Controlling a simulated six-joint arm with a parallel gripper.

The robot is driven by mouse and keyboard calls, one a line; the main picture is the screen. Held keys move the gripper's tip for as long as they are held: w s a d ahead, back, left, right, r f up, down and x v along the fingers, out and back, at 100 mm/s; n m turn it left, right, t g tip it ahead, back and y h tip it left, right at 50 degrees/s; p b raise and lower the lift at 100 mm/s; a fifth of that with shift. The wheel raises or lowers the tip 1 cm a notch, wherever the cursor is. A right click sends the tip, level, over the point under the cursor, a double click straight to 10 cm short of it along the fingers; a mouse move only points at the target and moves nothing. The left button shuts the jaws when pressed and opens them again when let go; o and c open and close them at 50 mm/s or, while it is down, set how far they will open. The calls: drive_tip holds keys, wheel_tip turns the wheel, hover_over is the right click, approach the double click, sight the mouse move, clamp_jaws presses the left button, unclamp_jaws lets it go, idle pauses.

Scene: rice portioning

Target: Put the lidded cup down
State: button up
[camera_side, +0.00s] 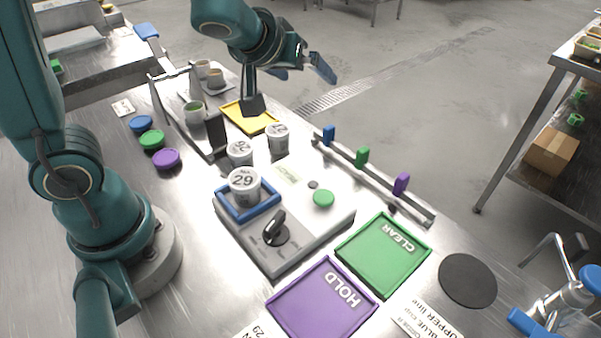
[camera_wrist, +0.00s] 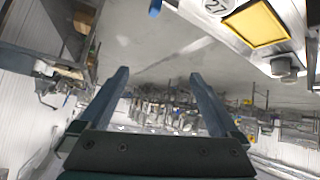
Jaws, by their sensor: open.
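A white lidded cup labelled 29 (camera_side: 244,186) stands upright in the blue square holder (camera_side: 232,213) on the grey device. Two more white lidded cups stand behind it, one at left (camera_side: 240,154) and one at right (camera_side: 277,138); their labels are hard to read. My gripper (camera_side: 301,72) is raised beyond the yellow tray (camera_side: 248,118), open and empty, apart from every cup. The wrist view shows its two fingers spread with nothing between them. There, a round label 27 (camera_wrist: 217,6) and the yellow tray (camera_wrist: 258,25) show at the top edge.
The device has a black knob (camera_side: 274,230) and a green button (camera_side: 323,198). Green CLEAR (camera_side: 366,268) and purple HOLD (camera_side: 322,309) trays lie in front. A rail with blue, green and purple tabs (camera_side: 362,157) runs along the right. Coloured lids (camera_side: 152,140) lie left.

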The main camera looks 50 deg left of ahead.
drive_tip(key=s+d+n+g, duration=0.1)
drive_tip(key=s+n+g, duration=0.1)
drive_tip(key=s, duration=0.3)
drive_tip(key=s+d+f+n+g, duration=0.1)
drive_tip(key=s+d+g, duration=0.1)
drive_tip(key=s, duration=0.3)
drive_tip(key=s+d+f+n+g, duration=0.1)
drive_tip(key=s+d+n+g, duration=0.1)
drive_tip(key=s, duration=0.4)
drive_tip(key=shift+d+n+g+y, duration=0.15)
drive_tip(key=shift+n+g+y, duration=0.15)
drive_tip(key=shift+y, duration=0.1)
hover_over(244, 177)
drive_tip(key=s+d, duration=0.1)
drive_tip(key=d, duration=0.1)
wheel_tip(244, 177, down, 4)
drive_tip(key=shift+s+a+f, duration=0.1)
drive_tip(key=shift+s+f, duration=0.05)
drive_tip(key=shift+f, duration=0.1)
drive_tip(key=shift+x, duration=2.8)
clamp_jaws()
